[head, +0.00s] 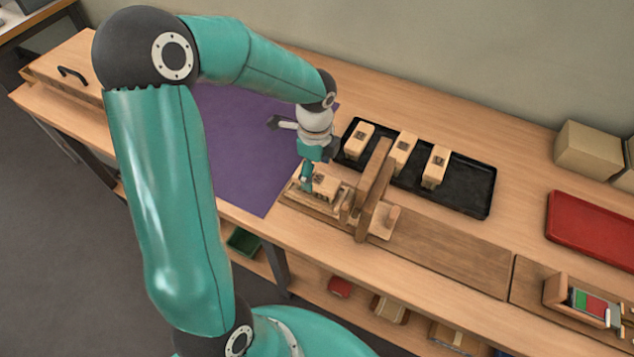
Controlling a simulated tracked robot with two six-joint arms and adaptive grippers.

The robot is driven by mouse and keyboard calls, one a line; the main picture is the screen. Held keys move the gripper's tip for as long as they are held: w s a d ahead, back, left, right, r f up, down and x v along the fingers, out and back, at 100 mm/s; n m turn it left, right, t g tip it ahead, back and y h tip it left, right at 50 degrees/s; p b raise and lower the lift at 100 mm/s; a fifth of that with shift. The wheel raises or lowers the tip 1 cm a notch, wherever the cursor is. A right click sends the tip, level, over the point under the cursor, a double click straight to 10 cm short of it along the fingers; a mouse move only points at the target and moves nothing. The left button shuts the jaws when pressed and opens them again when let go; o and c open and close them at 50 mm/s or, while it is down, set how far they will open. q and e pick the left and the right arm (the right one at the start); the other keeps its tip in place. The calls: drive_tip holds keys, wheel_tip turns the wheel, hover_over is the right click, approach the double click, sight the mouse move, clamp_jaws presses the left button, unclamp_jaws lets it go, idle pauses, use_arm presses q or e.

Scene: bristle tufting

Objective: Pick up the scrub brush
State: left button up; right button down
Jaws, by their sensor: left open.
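A pale wooden block with a dark mark on top (326,186) sits in a low wooden fixture (291,195) on the bench; I take it to be the scrub brush, but its bristles cannot be made out. My left gripper (320,170) is open, pointing down just above this block. One finger overlaps the block's left side in the picture, and I cannot tell whether it touches. The gripper hides part of the block's far side. My right gripper is not in view.
A wooden upright with a crossbar (372,192) stands close right of the block. Behind it, a black tray (468,187) holds three similar blocks. A purple mat (240,160) lies left, a red tray (595,228) right. Another wooden fixture (560,290) stands at the front right.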

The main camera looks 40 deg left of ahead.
sight(317, 178)
use_arm(q)
wheel_tip(317, 178, down, 4)
drive_tip(key=shift+w+d+f, duration=0.1)
drive_tip(key=c, duration=1.3)
